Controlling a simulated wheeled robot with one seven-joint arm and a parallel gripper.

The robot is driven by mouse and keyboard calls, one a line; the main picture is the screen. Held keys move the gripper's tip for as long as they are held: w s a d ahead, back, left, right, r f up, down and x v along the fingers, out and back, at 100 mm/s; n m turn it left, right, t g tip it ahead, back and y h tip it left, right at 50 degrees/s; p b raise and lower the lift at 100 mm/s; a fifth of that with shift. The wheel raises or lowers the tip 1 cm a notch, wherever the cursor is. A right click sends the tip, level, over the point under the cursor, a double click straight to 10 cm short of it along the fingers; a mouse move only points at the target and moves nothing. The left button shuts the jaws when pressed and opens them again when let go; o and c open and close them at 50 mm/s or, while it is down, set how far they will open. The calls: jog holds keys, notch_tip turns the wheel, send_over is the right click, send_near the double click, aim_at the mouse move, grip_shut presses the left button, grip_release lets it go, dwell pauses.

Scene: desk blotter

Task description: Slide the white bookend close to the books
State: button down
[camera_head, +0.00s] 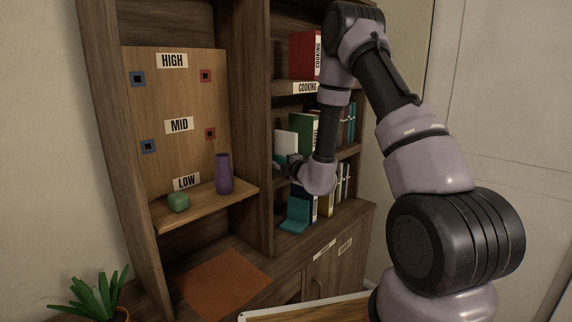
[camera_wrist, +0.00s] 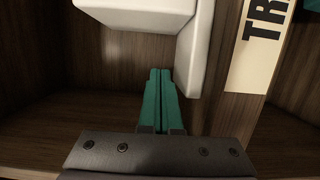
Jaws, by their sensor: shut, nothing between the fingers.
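The white bookend (camera_head: 286,143) stands on the middle shelf of the right bay, left of a green book (camera_head: 303,132). Whether it touches the book is hidden by my arm. In the wrist view the white bookend (camera_wrist: 195,50) fills the top middle, with an upright plate and a thick block reaching left. My gripper (camera_wrist: 160,72) has its teal fingers pressed together, empty. The fingertips are just left of the upright plate and below the block; I cannot tell if they touch. In the head view my gripper (camera_head: 291,164) is small and partly hidden at the shelf's front.
A teal bookend (camera_head: 295,214) and several books stand on the shelf below. A red book (camera_head: 302,56) stands above. A purple vase (camera_head: 223,174) and green pot (camera_head: 178,201) sit on the left ledge. A wooden divider (camera_head: 259,150) stands left of the bookend.

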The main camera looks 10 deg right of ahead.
jog(key=w+d, duration=0.2)
jog(key=w, duration=0.1)
jog(key=shift+w+d, duration=0.1)
jog(key=shift+d, duration=0.15)
jog(key=shift+w+d, duration=0.1)
jog(key=shift+d, duration=0.1)
jog(key=w+d, duration=0.1)
jog(key=d, duration=0.1)
jog(key=w+d, duration=0.3)
jog(key=d, duration=0.1)
jog(key=shift+w+d, duration=0.2)
jog(key=shift+w, duration=0.1)
